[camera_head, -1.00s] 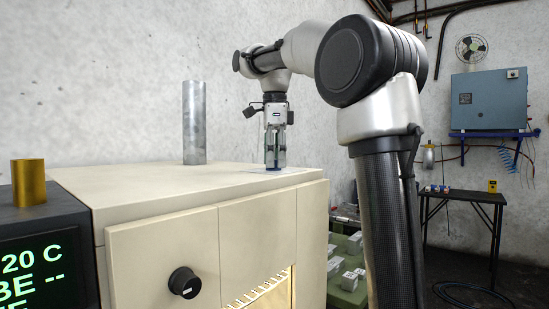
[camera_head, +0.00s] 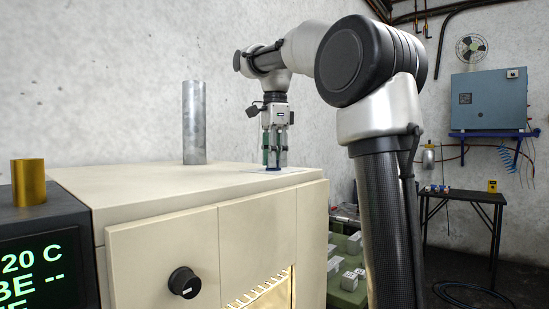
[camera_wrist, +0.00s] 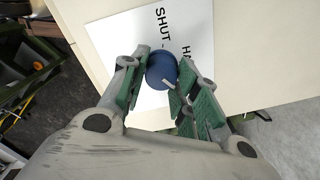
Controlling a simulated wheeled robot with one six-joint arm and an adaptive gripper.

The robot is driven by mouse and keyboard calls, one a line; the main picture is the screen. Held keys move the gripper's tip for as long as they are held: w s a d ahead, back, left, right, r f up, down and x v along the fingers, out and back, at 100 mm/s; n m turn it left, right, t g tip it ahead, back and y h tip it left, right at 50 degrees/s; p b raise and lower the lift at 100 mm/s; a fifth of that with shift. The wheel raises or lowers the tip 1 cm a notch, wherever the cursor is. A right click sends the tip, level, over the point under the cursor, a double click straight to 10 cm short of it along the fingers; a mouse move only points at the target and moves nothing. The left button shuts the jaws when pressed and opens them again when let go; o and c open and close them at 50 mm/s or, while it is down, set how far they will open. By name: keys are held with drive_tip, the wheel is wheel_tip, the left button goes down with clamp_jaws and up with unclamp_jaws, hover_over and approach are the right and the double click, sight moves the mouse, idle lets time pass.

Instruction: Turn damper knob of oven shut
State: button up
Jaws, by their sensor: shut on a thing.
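The blue damper knob (camera_wrist: 161,68) sits on a white label plate (camera_wrist: 120,45) on top of the cream oven (camera_head: 160,190). The plate reads "SHUT" and the start of another word, "HA", the rest being hidden. A pale pointer mark on the knob faces the lower side of the wrist picture, away from "SHUT". My gripper (camera_head: 274,163) points straight down over the oven top. Its green-padded fingers (camera_wrist: 165,64) are shut on the knob, one on each side. In the head view only a thin blue strip of the knob (camera_head: 273,169) shows below the fingertips.
A grey metal pipe (camera_head: 194,122) stands on the oven top left of my gripper. A black knob (camera_head: 184,282) is on the oven front. A display box (camera_head: 40,250) with a brass cylinder (camera_head: 28,182) stands at left. The oven top around the plate is otherwise clear.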

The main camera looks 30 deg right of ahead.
drive_tip(key=n, duration=0.7)
drive_tip(key=shift+w, duration=0.1)
drive_tip(key=n, duration=0.7)
drive_tip(key=shift+w+n, duration=0.1)
drive_tip(key=shift+n, duration=0.2)
drive_tip(key=n, duration=0.5)
drive_tip(key=shift+a, duration=0.1)
drive_tip(key=n, duration=0.5)
drive_tip(key=shift+g, duration=0.3)
drive_tip(key=shift+n, duration=0.3)
drive_tip(key=o, duration=1)
